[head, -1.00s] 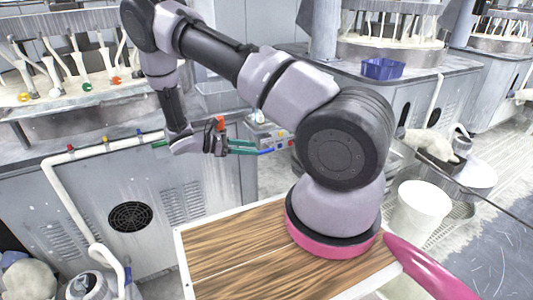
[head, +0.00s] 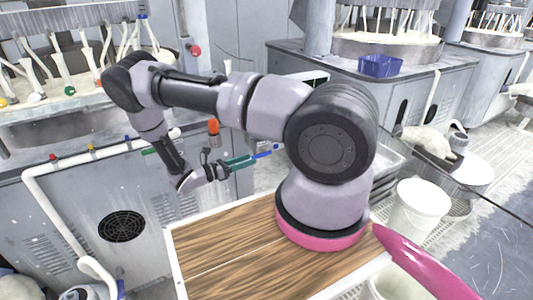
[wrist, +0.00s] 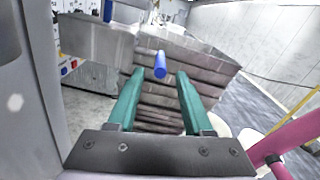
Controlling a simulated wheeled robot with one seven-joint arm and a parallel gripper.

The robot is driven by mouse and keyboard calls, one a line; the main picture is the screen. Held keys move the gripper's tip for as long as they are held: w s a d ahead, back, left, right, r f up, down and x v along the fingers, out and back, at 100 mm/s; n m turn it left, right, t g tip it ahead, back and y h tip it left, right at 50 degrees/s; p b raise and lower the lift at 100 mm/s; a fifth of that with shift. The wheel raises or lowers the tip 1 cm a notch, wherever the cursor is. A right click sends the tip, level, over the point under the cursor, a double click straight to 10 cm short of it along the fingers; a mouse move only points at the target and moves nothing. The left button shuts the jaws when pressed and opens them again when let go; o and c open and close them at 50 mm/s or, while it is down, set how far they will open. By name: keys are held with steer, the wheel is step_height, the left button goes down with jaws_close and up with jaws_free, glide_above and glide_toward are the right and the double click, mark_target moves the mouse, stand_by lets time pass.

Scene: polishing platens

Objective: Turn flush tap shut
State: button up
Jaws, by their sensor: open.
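My gripper (head: 250,158) is open, with its green fingers apart, in front of the grey machine housing. In the wrist view the fingers (wrist: 160,92) frame a short blue cylinder (wrist: 160,65), seen nearly end-on between and just beyond the tips. The blue piece (head: 264,155) also shows at the fingertips in the head view. I cannot tell whether it touches a finger.
Beneath the fingers in the wrist view is a stepped grey-brown structure (wrist: 195,62). A blue bin (head: 380,66) sits on the bench behind. A white bucket (head: 413,207) stands on the floor at right. My wood-topped base is below the arm.

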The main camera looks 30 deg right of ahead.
mark_target(268, 153)
steer(key=d, duration=0.9)
steer(key=shift+w+d, duration=0.15)
steer(key=shift+w, duration=0.05)
steer(key=shift+c, duration=0.3)
jaws_close()
stand_by(0.8)
